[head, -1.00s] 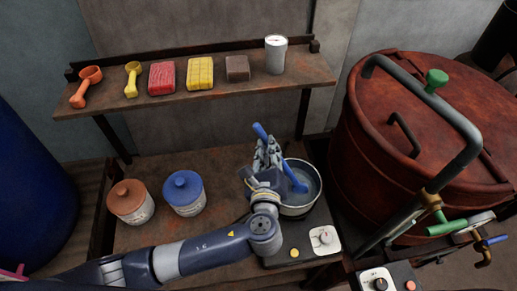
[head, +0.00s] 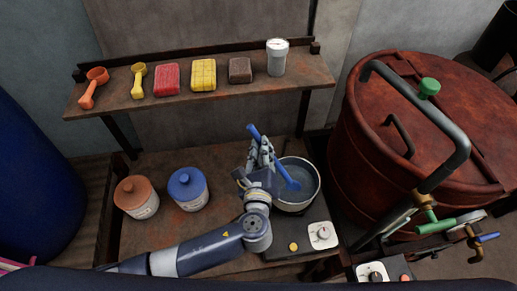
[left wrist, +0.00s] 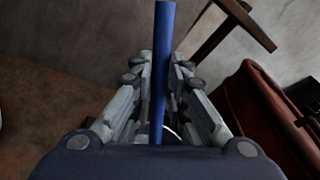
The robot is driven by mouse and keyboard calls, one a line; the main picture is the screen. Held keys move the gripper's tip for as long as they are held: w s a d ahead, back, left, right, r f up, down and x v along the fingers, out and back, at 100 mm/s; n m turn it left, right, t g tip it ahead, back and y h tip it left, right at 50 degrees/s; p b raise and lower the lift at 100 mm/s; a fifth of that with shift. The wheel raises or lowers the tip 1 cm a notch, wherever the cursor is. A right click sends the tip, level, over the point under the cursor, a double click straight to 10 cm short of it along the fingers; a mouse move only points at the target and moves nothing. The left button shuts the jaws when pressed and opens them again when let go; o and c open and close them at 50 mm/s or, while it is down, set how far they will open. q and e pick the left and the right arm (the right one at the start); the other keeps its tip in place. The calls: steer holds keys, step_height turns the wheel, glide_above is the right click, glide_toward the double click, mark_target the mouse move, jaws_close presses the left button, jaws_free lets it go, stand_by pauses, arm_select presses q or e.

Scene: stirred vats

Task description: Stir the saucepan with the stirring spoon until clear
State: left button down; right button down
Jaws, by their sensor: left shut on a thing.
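The saucepan (head: 316,187) stands on a dark hotplate with a control knob, at the right end of the workbench. Grey-blue liquid shows inside it. The blue stirring spoon (head: 286,171) leans across the pan, its handle up to the left and its lower end in the pan at the liquid. My left gripper (head: 263,155) is shut on the spoon's handle above the pan's left side. In the left wrist view the blue handle (left wrist: 161,70) stands between the two fingers, and the pan is almost wholly hidden. My right gripper does not show.
A brown-lidded jar (head: 136,197) and a blue-lidded jar (head: 187,189) stand left on the bench. A large red vat (head: 365,165) with pipes stands close on the right.

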arm_select(q)
steer(key=shift+w+a, duration=0.2)
steer(key=shift+w, duration=0.35)
steer(key=shift+a+r+p, duration=0.1)
steer(key=shift+r+p, duration=0.3)
steer(key=shift+p, duration=0.1)
steer(key=w+a+r+p, duration=0.1)
steer(key=a+r+p, duration=0.3)
steer(key=r+p, duration=0.2)
steer(key=shift+w+a+r, duration=0.25)
steer(key=shift+w+r, duration=0.05)
steer(key=shift+r, duration=0.35)
steer(key=shift+r, duration=2.55)
